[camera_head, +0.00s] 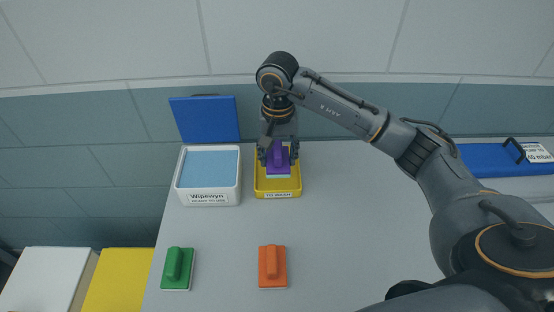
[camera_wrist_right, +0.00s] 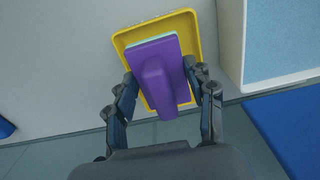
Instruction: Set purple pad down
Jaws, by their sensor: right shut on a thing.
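The purple pad (camera_head: 278,161) has a raised purple handle and a pale underside. I cannot tell whether the pad touches the tray floor. My left gripper is not in view.
A white "Wipewyn" box (camera_head: 208,198) with its blue lid (camera_head: 205,118) raised stands left of the tray. A green pad (camera_head: 177,268) and an orange pad (camera_head: 272,266) lie nearer on the grey table (camera_head: 350,230). A blue item (camera_head: 495,160) lies at far right.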

